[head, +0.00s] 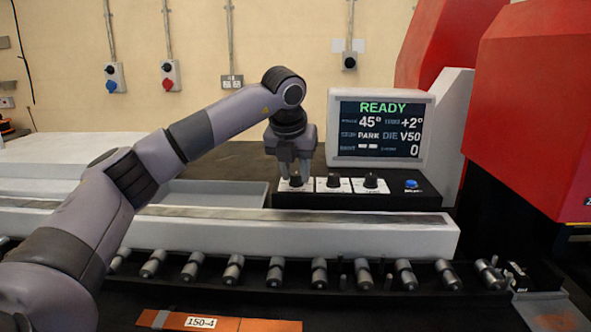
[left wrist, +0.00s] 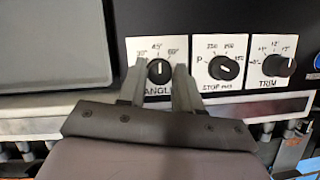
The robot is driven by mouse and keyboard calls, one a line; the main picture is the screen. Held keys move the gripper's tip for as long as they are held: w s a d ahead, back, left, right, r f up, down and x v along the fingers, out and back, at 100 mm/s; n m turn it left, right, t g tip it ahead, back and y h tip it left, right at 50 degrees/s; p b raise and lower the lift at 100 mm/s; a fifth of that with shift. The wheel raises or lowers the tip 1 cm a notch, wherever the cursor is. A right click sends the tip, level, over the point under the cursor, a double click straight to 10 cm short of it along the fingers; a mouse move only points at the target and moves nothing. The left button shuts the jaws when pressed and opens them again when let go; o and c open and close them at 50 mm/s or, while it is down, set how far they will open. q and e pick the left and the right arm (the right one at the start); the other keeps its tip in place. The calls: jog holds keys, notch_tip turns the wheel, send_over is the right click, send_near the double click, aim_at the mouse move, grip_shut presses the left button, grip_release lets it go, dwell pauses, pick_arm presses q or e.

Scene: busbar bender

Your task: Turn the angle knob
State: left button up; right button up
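The angle knob (left wrist: 159,71) is a black round knob with a white pointer line on a white card marked ANGLE. Its pointer stands about upright, towards the middle mark, 45°. My left gripper (left wrist: 161,68) points at it with one finger on each side; narrow gaps seem to show between fingers and knob. In the head view my left gripper (head: 296,176) hangs down over the leftmost knob (head: 296,181) and partly hides it. My right gripper is not in view.
The stop knob (left wrist: 224,67) and trim knob (left wrist: 278,65) sit close to the right of the angle knob. A blue button (head: 411,184) is further right. A grey tray (head: 210,194) lies left of the panel. A long pale beam (head: 300,235) runs in front.

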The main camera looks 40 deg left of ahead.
pick_arm(q)
jog(key=c, duration=0.5)
jog(key=shift+o, duration=0.2)
jog(key=m+p, duration=0.1)
jog(key=m, duration=0.1)
jog(key=m+h+p, duration=0.1)
jog(key=m, duration=0.1)
jog(key=shift+a+r+h, duration=0.15)
jog(key=shift+h, duration=0.15)
jog(key=shift+m+t+h+p, duration=0.3)
jog(key=shift+m+h+p, duration=0.3)
jog(key=shift+m+p, duration=0.95)
jog(key=shift+m, duration=0.45)
jog(key=o, duration=1)
jog(key=shift+o, duration=0.2)
